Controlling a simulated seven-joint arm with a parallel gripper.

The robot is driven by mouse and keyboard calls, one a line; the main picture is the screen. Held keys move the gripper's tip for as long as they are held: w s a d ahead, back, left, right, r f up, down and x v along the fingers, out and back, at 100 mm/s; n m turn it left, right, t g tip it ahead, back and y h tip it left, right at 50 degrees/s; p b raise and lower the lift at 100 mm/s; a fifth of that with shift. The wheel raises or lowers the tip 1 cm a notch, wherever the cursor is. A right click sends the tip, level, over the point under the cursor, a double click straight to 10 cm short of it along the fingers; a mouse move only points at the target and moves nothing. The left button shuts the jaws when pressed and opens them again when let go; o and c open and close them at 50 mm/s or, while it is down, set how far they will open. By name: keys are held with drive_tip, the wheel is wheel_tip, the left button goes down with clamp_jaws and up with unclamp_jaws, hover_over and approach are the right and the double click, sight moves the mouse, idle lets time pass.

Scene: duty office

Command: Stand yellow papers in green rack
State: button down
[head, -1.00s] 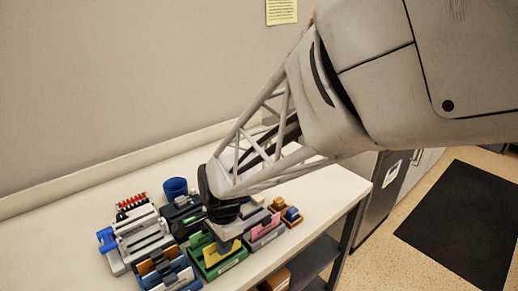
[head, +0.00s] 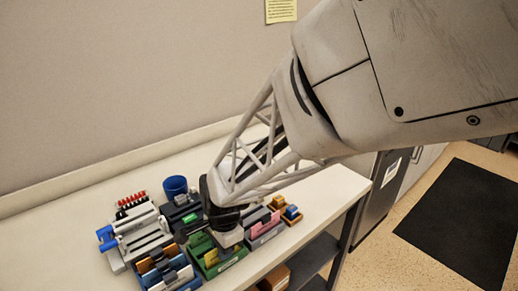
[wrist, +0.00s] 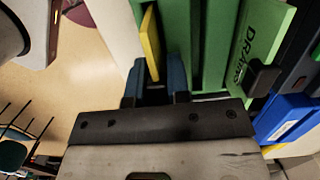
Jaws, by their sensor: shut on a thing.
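The yellow papers (wrist: 151,42) stand on edge between my gripper's blue fingertips in the wrist view. My gripper (wrist: 157,84) is shut on them, with its body hiding their near part. In the head view only a small yellow patch (head: 211,258) shows, low inside the green rack (head: 222,267). My gripper (head: 229,246) is right over the rack there, and its fingertips are hidden. The rack's green walls (wrist: 177,25) rise close beside the papers in the wrist view. I cannot tell whether the papers touch the rack's floor.
A blue rack (head: 180,282) stands close on the left, and a grey rack with pink papers (head: 266,225) close on the right. A grey hole punch (head: 138,236) and a blue cup (head: 175,187) are farther back. The bench (head: 318,190) is clear at right.

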drive_tip(key=c, duration=1)
unclamp_jaws()
drive_tip(key=shift+r, duration=0.15)
drive_tip(key=shift+r, duration=4.35)
